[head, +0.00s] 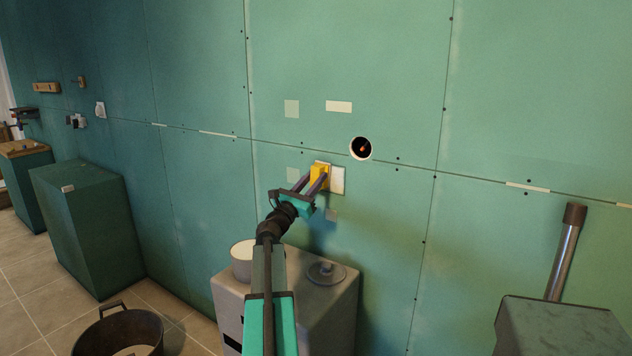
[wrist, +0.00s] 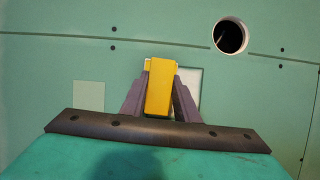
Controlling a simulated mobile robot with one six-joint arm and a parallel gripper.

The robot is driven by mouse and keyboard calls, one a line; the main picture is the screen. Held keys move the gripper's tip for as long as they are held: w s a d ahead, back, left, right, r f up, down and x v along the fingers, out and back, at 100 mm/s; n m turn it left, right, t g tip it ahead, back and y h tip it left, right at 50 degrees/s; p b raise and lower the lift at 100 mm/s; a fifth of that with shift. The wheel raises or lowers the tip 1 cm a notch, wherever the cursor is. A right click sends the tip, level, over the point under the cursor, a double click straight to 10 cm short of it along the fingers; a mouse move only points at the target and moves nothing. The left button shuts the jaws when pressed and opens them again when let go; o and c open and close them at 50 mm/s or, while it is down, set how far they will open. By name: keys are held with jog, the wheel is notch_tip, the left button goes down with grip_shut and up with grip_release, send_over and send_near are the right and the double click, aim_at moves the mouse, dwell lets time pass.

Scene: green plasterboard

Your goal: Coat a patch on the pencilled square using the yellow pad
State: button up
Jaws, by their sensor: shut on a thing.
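My gripper (head: 307,187) is shut on the yellow pad (head: 320,172) and holds it at the green wall. In the wrist view the yellow pad (wrist: 159,88) stands upright between the two purple-grey fingers of my gripper (wrist: 159,95). A whitish patch (head: 337,181) shows on the wall just right of the pad, and also in the wrist view (wrist: 190,80). The pad seems to be at or very near the wall; I cannot tell whether it touches.
A white strip (head: 339,106) is higher up. Below stands a grey cabinet (head: 340,300) with a white tub (head: 243,262) and a round lid-like thing (head: 326,273). A dark bucket (head: 118,332) is at lower left.

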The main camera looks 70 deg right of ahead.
jog(key=shift+w+d, duration=0.2)
jog(key=shift+w, duration=0.8)
jog(key=shift+a, duration=0.15)
jog(key=shift+w+a, duration=0.25)
jog(key=shift+a, duration=0.65)
jog(key=shift+w+a, duration=0.25)
jog(key=shift+a, duration=0.7)
jog(key=shift+w+a, duration=0.25)
jog(key=shift+a, duration=0.65)
jog(key=a, duration=0.3)
jog(key=shift+w+p, duration=0.35)
